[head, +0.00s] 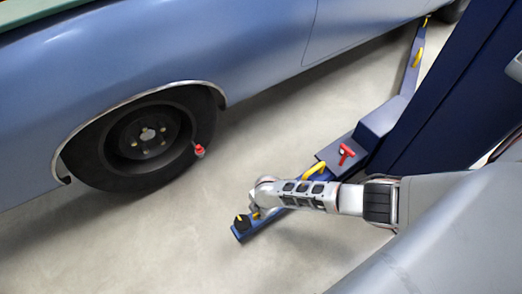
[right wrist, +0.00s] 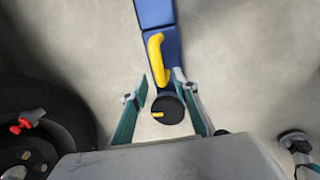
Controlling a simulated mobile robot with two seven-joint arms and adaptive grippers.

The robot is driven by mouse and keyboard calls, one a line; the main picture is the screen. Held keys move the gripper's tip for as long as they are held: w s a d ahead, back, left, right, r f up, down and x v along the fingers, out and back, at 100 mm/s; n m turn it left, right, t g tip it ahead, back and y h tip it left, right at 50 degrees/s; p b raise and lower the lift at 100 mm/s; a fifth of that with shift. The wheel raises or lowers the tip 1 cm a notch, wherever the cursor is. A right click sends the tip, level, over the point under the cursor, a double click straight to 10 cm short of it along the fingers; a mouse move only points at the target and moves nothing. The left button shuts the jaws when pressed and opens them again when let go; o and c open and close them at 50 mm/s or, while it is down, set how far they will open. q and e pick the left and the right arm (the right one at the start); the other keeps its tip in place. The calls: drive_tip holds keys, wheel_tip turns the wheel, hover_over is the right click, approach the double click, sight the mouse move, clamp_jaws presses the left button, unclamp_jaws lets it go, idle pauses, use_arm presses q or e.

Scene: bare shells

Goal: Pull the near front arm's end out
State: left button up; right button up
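The near front arm (head: 340,145) of the lift is blue and reaches from the dark blue post toward the lower left. Its end (head: 241,233) carries a round black pad (right wrist: 168,110) with a small yellow mark. A yellow handle (head: 315,169) stands on top of the end section; it also shows in the right wrist view (right wrist: 155,57). My right gripper (right wrist: 160,80) is open over the end section, with one finger on each side of it near the handle and pad. I cannot tell whether the fingers touch it.
A blue car (head: 250,50) stands close by, its front wheel (head: 140,140) left of the arm's end. A red-topped piece (head: 199,150) shows at the tyre. The post (head: 450,90) rises at right. A red lever (head: 347,153) sits on the arm. Floor (head: 150,245) around the end is clear.

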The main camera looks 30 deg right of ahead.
wheel_tip(320, 180, up, 11)
drive_tip(key=s, duration=0.2)
drive_tip(key=shift+s, duration=0.15)
idle(0.6)
